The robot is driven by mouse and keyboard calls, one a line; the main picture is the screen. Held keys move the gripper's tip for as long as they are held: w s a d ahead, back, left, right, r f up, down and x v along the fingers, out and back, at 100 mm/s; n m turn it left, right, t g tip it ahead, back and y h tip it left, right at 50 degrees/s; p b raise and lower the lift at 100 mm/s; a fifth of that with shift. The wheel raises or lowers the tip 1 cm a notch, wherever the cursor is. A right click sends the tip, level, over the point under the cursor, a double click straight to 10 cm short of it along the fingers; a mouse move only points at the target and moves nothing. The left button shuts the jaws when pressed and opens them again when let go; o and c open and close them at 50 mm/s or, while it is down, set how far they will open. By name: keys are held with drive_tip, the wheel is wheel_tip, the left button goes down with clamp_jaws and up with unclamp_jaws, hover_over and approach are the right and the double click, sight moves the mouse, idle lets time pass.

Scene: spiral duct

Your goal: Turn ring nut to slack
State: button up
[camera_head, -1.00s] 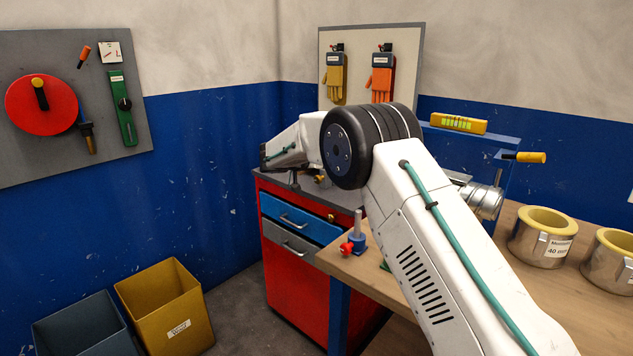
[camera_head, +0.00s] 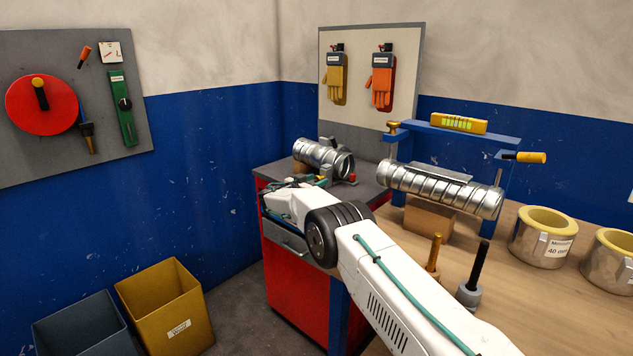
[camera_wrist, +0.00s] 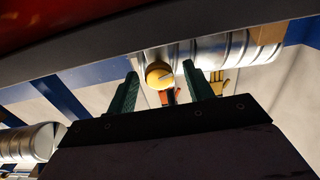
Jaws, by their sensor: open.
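A round yellow, brass-like part with a pale line on its face (camera_wrist: 159,75) shows between my fingertips in the wrist view. It looks like the ring nut, but I cannot be sure. It sits at the edge of a silver spiral duct (camera_wrist: 205,50). My gripper (camera_wrist: 163,73) is open, with its two green fingers either side of the part in the picture; I cannot tell whether they touch it. In the head view, a spiral duct (camera_head: 322,154) lies on the red cabinet's top, and my wrist is low at the cabinet's front edge. The fingertips are hard to make out there.
A second spiral duct (camera_head: 440,189) lies on the bench under a blue frame (camera_head: 460,134) with a brass knob (camera_head: 393,127). A red knob (camera_head: 351,177) is beside the cabinet duct. Upright posts (camera_head: 473,280) and ring-shaped pieces (camera_head: 541,240) stand on the bench.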

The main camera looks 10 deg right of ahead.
drive_tip(key=shift+w+d, duration=0.25)
drive_tip(key=shift+d, duration=0.15)
drive_tip(key=c, duration=1)
